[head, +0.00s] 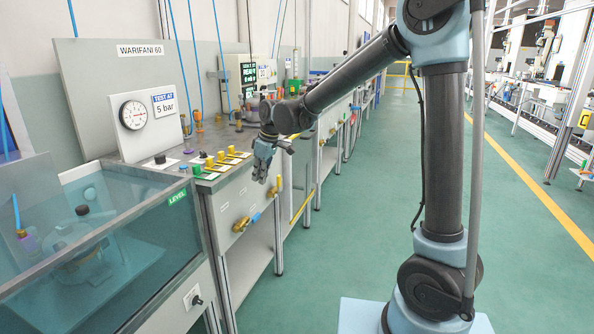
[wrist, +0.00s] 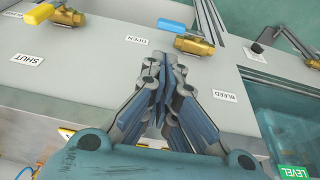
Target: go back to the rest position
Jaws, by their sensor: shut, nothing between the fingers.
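My gripper (head: 260,180) hangs in front of the test bench's front panel in the head view, fingers pointing down. In the wrist view my gripper (wrist: 162,65) has its fingers together with nothing between them. It appears over the pale panel, below the blue-handled brass valve (wrist: 196,46) in the picture and apart from it. My arm reaches out to the left from its upright column in the head view.
The bench panel (head: 232,197) carries brass valves, one with a yellow handle (wrist: 38,13). A glass-covered water tank (head: 110,240) stands at left, beside a pressure gauge (head: 133,115). The green floor aisle (head: 540,270) at right is clear.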

